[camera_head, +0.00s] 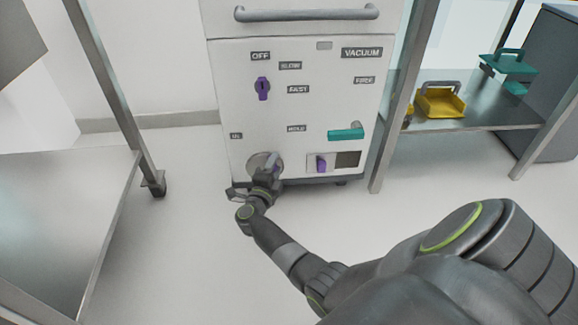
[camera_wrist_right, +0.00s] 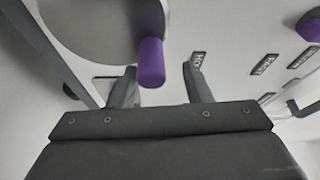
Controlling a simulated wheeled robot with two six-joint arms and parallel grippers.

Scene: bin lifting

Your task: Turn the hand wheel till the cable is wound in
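The hand wheel (camera_head: 255,162) is a grey disc low on the left of the white cabinet's front. It also shows in the right wrist view (camera_wrist_right: 85,22), with a purple handle (camera_wrist_right: 150,62) standing out from its edge. My right gripper (camera_head: 266,176) is at the wheel and partly covers it. In the right wrist view the two fingers (camera_wrist_right: 160,88) are apart, and the handle's end shows between them, closer to the left finger. I cannot tell whether they touch. My left gripper is not in view. I see no cable.
The white cabinet (camera_head: 225,95) also carries a purple knob (camera_head: 262,88), a teal lever (camera_head: 346,134) and a purple switch (camera_head: 321,163). A metal table (camera_head: 60,215) stands left. A shelf (camera_head: 480,118) on the right holds a yellow bin (camera_head: 440,103). Floor before the cabinet is clear.

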